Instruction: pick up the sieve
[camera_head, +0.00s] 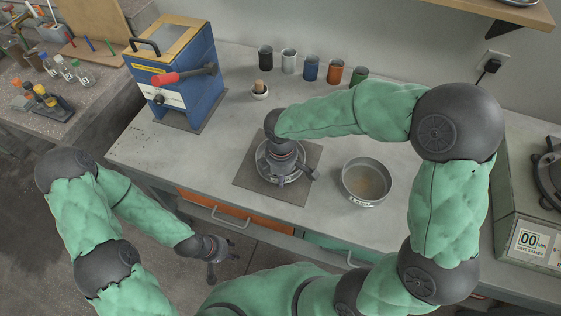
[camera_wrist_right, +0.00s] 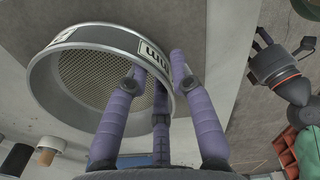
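The sieve (camera_head: 263,165) is a round metal ring on a dark square mat, mostly hidden under my right gripper (camera_head: 284,168) in the head view. In the right wrist view the sieve (camera_wrist_right: 65,85) shows its mesh and a lettered label on its wall. There the right gripper's (camera_wrist_right: 158,65) purple fingers straddle the near wall, one on the inner side and one outside. Whether they press on the wall I cannot tell. My left gripper (camera_head: 222,250) hangs empty in front of the bench, its fingers spread; it also shows in the right wrist view (camera_wrist_right: 284,40).
A round metal pan (camera_head: 366,183) with a brownish bottom stands right of the dark mat (camera_head: 298,190).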

